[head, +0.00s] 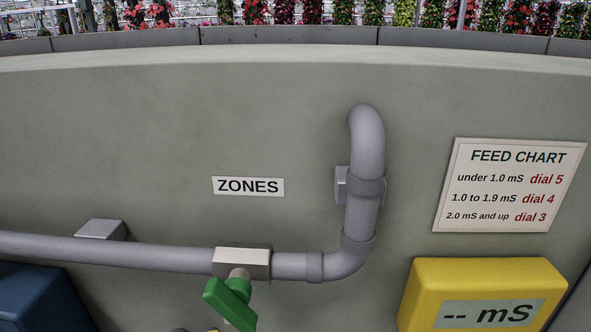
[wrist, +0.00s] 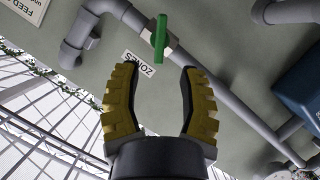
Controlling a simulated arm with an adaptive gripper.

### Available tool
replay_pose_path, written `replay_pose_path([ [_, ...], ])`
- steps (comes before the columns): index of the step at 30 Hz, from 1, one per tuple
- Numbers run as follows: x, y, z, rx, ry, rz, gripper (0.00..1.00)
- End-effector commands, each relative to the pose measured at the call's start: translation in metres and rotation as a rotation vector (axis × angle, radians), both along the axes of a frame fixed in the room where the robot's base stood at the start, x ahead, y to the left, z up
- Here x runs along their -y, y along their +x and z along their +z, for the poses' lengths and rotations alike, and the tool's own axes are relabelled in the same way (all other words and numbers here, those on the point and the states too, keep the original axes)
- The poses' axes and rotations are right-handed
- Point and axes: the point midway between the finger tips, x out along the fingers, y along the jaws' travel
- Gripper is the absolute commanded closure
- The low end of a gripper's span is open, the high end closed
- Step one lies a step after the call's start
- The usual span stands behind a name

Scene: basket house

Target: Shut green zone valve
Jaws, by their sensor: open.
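The green zone valve handle (head: 230,303) is at the bottom of the head view, on a pale valve block (head: 242,262) in the grey pipe. It slants down and right, at an angle to the pipe, and its lower end is near the picture edge. In the wrist view the green handle (wrist: 160,38) appears beyond my fingertips, in line with the gap between them. My gripper (wrist: 159,68) is open, with its two yellow-padded fingers apart and nothing between them. It looks apart from the handle. I do not clearly see the gripper in the head view.
The grey pipe (head: 140,255) runs along the wall and bends upward right of the valve. A ZONES label (head: 248,186) is above it. A yellow meter (head: 480,290) is at lower right, under the feed chart (head: 508,186). A blue box (head: 40,297) is at lower left.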

Motion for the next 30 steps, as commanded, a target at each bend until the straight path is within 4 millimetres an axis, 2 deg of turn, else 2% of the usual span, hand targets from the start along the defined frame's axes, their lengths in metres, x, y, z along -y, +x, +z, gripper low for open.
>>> replay_pose_path([
  [13, 0.014, 0.058, -0.020, -0.001, -0.001, -0.006, 0.59],
  [18, 0.015, 0.066, -0.023, -0.001, 0.000, -0.002, 0.59],
  [25, 0.015, 0.067, -0.024, -0.001, 0.000, 0.000, 0.59],
  [26, 0.015, 0.067, -0.024, -0.001, 0.000, -0.001, 0.62],
  [27, 0.015, 0.067, -0.024, -0.001, 0.000, -0.001, 0.79],
  [28, 0.015, 0.067, -0.024, -0.001, 0.000, -0.001, 0.92],
  [29, 0.015, 0.067, -0.024, -0.001, 0.000, -0.001, 1.00],
  [30, 0.015, 0.067, -0.024, -0.001, 0.000, -0.001, 1.00],
])
